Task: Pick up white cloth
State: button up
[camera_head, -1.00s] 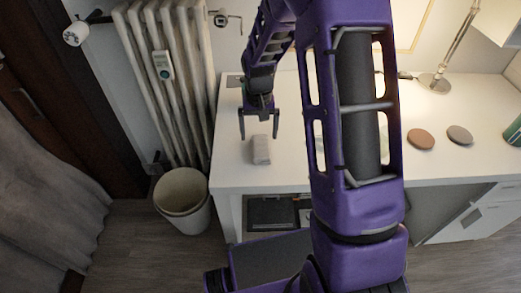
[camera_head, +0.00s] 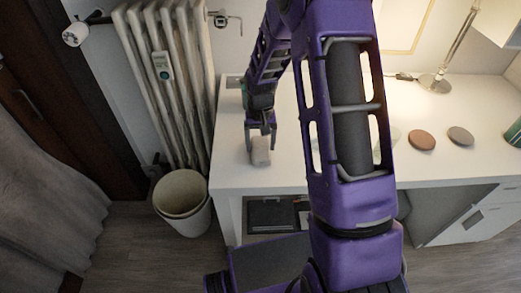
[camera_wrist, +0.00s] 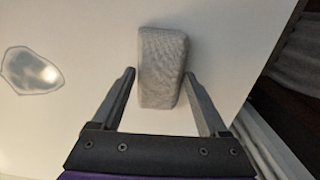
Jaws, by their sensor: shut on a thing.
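The white cloth (camera_head: 261,157) is a small, pale grey-white folded block on the left part of the white desk. It also shows in the wrist view (camera_wrist: 161,50), at the upper middle between my two fingers. My gripper (camera_head: 260,149) points down at the cloth, with one finger on each side; the wrist view also shows it (camera_wrist: 159,74). It is shut on the cloth. The cloth appears to rest on the desk top; I see no clear gap under it.
The desk top (camera_head: 235,172) is bare around the cloth. A brown disc (camera_head: 421,140), a grey disc (camera_head: 460,136) and a lamp (camera_head: 436,84) are farther right. A shiny clear object (camera_wrist: 32,70) lies left in the wrist view. A bin (camera_head: 182,205) and radiator (camera_head: 165,100) stand left.

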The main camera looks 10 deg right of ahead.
aim_at(260, 147)
jog(key=c, duration=0.4)
jog(key=shift+o, duration=0.2)
notch_tip(260, 147, up, 10)
jog(key=p, duration=0.1)
